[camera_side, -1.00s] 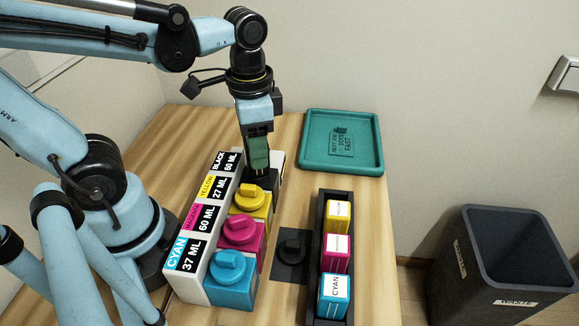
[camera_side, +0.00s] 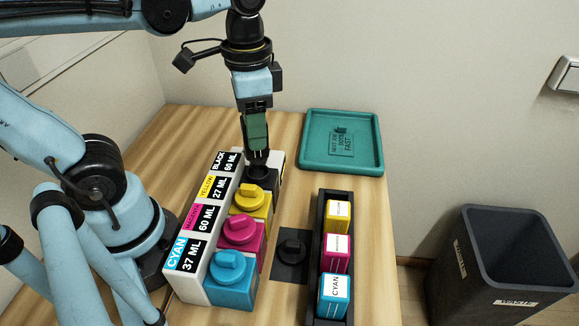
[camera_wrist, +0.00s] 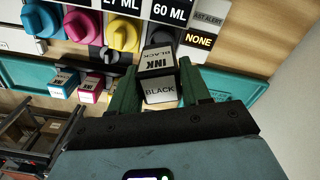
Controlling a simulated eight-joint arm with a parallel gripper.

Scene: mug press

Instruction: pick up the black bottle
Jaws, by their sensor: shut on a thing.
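The black bottle (camera_wrist: 158,94), boxy with pale labels reading INK and BLACK, is between the two green fingers of my gripper (camera_wrist: 163,76) in the wrist view. My gripper is shut on it. In the side view my gripper (camera_side: 257,152) points down over the black tank (camera_side: 262,177) at the far end of the ink tank row. There the fingers hide most of the bottle. The bottle's far end is close to the tank; I cannot tell whether they touch.
Yellow (camera_side: 250,199), magenta (camera_side: 241,234) and cyan (camera_side: 231,268) capped tanks stand nearer the camera. A black cap (camera_side: 292,246) lies on a dark pad. A black rack (camera_side: 320,208) holds yellow, magenta and cyan bottles. A teal tray (camera_side: 373,158) and a waste bin (camera_side: 500,270) are right.

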